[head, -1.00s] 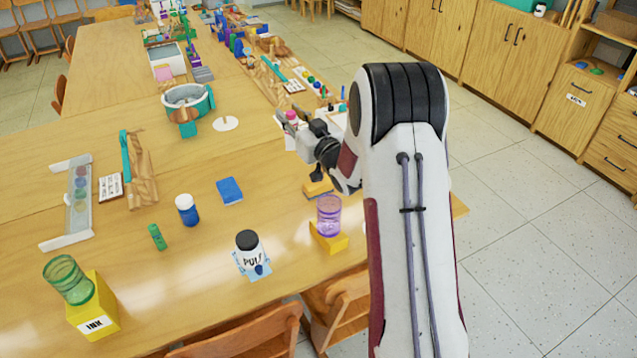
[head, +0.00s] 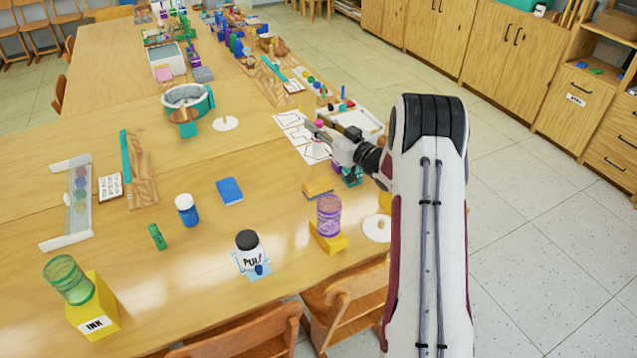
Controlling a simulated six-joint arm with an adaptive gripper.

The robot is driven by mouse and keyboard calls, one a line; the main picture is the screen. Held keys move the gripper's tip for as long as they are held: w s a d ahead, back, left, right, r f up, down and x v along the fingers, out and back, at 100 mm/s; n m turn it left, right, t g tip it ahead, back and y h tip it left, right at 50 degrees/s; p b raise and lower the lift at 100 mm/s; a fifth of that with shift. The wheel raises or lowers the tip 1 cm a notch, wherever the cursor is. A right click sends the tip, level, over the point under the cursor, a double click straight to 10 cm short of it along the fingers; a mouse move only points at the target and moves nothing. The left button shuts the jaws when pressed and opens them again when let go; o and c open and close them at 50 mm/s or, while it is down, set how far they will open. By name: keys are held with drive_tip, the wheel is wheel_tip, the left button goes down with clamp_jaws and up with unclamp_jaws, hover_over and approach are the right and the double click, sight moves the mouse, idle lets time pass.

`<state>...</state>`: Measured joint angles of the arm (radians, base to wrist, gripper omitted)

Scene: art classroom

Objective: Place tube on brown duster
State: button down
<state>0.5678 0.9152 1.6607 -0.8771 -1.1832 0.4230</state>
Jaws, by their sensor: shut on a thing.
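My gripper (head: 322,132) is at the far right part of the table, above the white papers. It is shut on a small pink thing (head: 319,123), which seems to be the tube; only a little of it shows past the fingers. The tan-brown duster (head: 317,189) is a flat block lying on the table, nearer than my gripper and apart from it. Its top looks bare.
A purple jar (head: 329,212) on a yellow block stands just in front of the duster. A blue duster (head: 229,191) lies to the left. A white jar with a black lid (head: 248,249) stands nearer. A white-edged tray (head: 360,120) lies beyond my gripper.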

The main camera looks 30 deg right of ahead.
sight(319, 154)
drive_tip(key=shift+f, duration=0.25)
drive_tip(key=shift+f, duration=3.15)
drive_tip(key=shift+f, duration=1.85)
drive_tip(key=shift+f, duration=0.1)
drive_tip(key=c, duration=1.7)
unclamp_jaws()
drive_tip(key=shift+f, duration=0.1)
drive_tip(key=shift+r, duration=0.2)
